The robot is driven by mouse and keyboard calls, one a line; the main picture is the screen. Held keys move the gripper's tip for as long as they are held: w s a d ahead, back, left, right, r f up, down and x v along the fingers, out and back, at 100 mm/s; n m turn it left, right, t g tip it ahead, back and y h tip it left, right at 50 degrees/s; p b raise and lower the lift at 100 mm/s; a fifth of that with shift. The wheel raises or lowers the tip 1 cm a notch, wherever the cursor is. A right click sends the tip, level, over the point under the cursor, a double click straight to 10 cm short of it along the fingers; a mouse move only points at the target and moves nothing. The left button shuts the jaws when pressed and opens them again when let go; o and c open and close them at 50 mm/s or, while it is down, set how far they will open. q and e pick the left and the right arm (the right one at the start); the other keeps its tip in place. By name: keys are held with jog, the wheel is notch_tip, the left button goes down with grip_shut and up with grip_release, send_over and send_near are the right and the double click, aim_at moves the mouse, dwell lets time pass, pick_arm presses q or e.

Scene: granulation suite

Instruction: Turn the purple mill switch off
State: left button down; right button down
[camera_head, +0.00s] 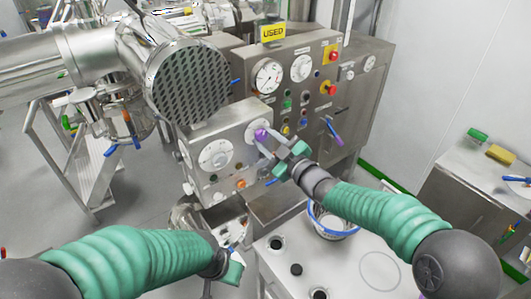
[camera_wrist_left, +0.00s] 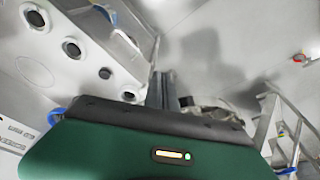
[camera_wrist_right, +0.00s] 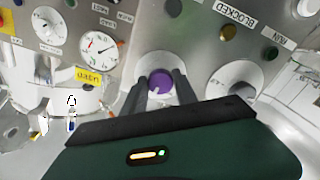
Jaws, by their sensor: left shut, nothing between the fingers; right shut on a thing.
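The purple mill switch (camera_head: 261,135) is a round knob on a pale dial on the front of the steel control box. It shows large in the right wrist view (camera_wrist_right: 160,81), with a small light mark near its lower edge. My right gripper (camera_head: 268,143) is at the knob, and its two fingers (camera_wrist_right: 161,88) are shut on it, one on either side. My left gripper (camera_head: 236,262) is low at the front, away from the panel. It is shut and empty, with its dark fingers close together in the left wrist view (camera_wrist_left: 163,90).
A white dial (camera_head: 215,155) sits left of the switch on the same box. A larger panel (camera_head: 290,60) with gauges, buttons and a yellow "USED" sign stands behind. A perforated steel drum (camera_head: 188,82) hangs close at the upper left. A white top (camera_head: 330,270) lies below.

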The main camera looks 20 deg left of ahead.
jog(key=n+b, duration=0.4)
jog(key=b, duration=0.1)
jog(key=n+b, duration=0.4)
jog(key=shift+s+a+f+b, duration=0.1)
jog(key=shift+f+b, duration=0.1)
jog(key=shift+b, duration=0.2)
jog(key=shift+n+b, duration=1.2)
jog(key=shift+n, duration=0.4)
jog(key=shift+f+n, duration=0.15)
jog(key=shift+n, duration=0.15)
jog(key=c, duration=1.2)
grip_release()
jog(key=shift+s, duration=0.1)
jog(key=shift+o, duration=1.2)
jog(key=shift+s+r, duration=0.1)
jog(key=shift+r, duration=0.2)
